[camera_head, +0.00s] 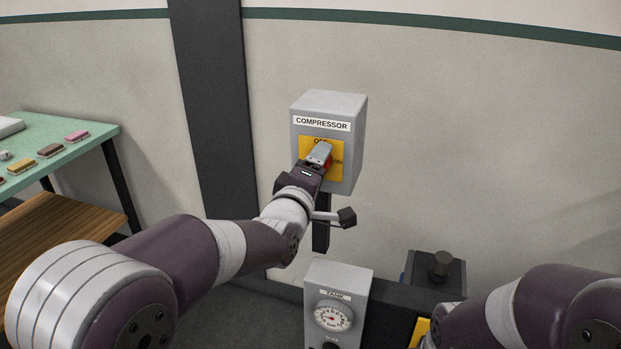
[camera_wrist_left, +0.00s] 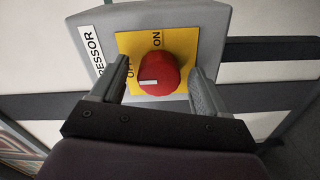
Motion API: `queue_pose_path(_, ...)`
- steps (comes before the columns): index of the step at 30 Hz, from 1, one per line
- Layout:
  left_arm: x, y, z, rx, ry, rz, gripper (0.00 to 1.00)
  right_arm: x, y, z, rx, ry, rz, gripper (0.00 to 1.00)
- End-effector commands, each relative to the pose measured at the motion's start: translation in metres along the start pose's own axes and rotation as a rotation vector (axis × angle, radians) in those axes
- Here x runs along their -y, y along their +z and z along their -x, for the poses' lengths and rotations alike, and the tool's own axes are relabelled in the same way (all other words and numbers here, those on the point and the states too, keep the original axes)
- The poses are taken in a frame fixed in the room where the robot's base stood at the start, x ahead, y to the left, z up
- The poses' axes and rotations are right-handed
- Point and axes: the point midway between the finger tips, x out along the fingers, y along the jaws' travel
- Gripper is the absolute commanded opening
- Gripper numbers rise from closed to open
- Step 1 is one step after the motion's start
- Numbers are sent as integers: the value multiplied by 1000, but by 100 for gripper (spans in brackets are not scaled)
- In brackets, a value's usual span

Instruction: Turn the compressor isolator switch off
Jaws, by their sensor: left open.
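The grey compressor isolator box (camera_head: 350,135) hangs on the wall at the centre of the head view, with a yellow plate (camera_head: 336,174). In the left wrist view its red round knob (camera_wrist_left: 166,76) sits on the yellow plate (camera_wrist_left: 186,43). The knob's white mark points left, towards the OFF lettering, which a finger partly covers; ON shows above the knob. My left gripper (camera_head: 322,157) is in front of the plate. In the left wrist view its open fingers (camera_wrist_left: 160,90) stand on either side of the knob, with visible gaps. My right gripper is out of view.
A grey tank gauge box (camera_head: 351,277) stands below the isolator. A dark box with a black knob (camera_head: 440,265) is to its right. A dark post (camera_head: 210,100) rises left of the isolator. A green table (camera_head: 100,133) with small blocks is at far left.

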Motion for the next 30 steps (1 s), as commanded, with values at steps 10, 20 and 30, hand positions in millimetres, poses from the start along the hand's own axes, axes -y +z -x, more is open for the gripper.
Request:
queue_pose_path(10,1,0,81,-1,2,1,75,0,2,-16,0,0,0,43)
queue_pose_path(20,0,0,122,0,0,1,75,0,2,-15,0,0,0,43)
queue_pose_path(30,4,1,123,8,-18,-62,75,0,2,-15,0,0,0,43)
